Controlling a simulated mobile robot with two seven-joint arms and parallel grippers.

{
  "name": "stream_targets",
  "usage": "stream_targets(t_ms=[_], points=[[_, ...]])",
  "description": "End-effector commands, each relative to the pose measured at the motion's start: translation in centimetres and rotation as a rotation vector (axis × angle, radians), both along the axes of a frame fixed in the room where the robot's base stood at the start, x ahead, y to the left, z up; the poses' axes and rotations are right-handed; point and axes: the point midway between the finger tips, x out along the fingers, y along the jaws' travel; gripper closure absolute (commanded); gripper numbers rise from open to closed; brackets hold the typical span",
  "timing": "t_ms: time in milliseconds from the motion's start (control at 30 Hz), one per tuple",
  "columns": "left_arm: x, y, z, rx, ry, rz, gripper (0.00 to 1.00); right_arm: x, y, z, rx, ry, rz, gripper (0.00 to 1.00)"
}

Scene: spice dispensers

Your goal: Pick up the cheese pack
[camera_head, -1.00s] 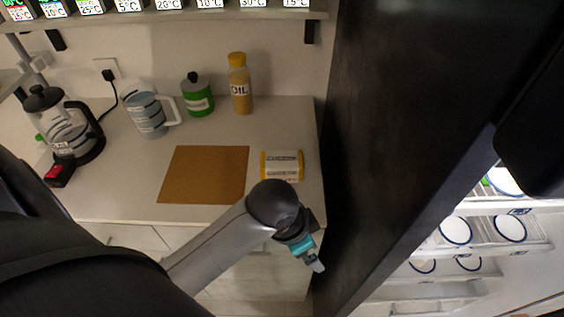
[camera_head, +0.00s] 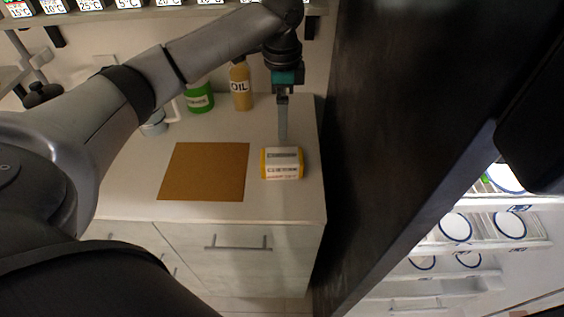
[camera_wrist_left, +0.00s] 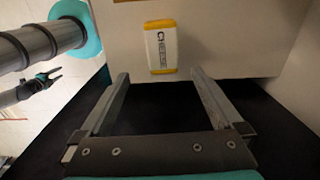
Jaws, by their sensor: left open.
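The cheese pack (camera_head: 282,163) is a small white block with yellow ends and dark print. It lies on the white counter right of the brown board. It also shows in the left wrist view (camera_wrist_left: 161,46), beyond the fingertips and between their lines. My left gripper (camera_head: 283,139) points down just behind the pack in the head view. In the left wrist view its two fingers (camera_wrist_left: 160,75) are wide apart with nothing between them. The pack is apart from the fingers. My right gripper is not identifiable in the head view.
The brown board (camera_head: 204,171) lies left of the pack. An oil bottle (camera_head: 240,88) and a green bottle (camera_head: 199,97) stand at the back. A tall dark panel (camera_head: 375,130) borders the counter's right side. The kettle area is mostly hidden behind my left arm.

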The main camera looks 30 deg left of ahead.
Motion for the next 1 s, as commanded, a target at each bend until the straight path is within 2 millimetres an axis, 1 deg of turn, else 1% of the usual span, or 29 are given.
stream_targets(t_ms=[67, 167, 267, 400, 500, 600, 833, 1000], points=[[0.1, 0.5, 0.5, 0.0, 0.002, 0.005, 0.0, -0.6, -0.1, -0.2, 0.0, 0.004, 0.001, 0.5], [0.2, 0.7, -0.2, -0.002, 0.006, 0.007, 0.0, -0.8, -0.1, -0.5, 0.0, 0.004, 0.002, 0.5], [0.1, 0.7, -2.1, -0.002, 0.008, 0.006, 0.0, -0.8, -0.1, -0.9, 0.0, 0.004, 0.002, 0.5], [0.1, 0.7, -5.3, -0.001, 0.007, 0.007, 0.0, -0.8, -0.1, -1.4, -0.001, 0.004, 0.002, 0.5], [0.1, 0.6, -7.2, -0.002, 0.006, 0.007, 0.0, -0.8, -0.1, -1.7, -0.001, 0.005, 0.001, 0.5], [0.2, 0.6, -8.5, -0.002, 0.006, 0.006, 0.0, -0.8, -0.1, -2.0, -0.001, 0.005, 0.001, 0.5], [0.2, 0.6, -10.0, -0.001, 0.004, 0.006, 0.0, -0.8, -0.1, -2.2, -0.001, 0.005, 0.001, 0.5], [0.4, 0.2, -12.7, -0.003, 0.004, 0.006, 0.0, -0.8, -0.1, -2.9, -0.001, 0.005, 0.001, 0.5]])
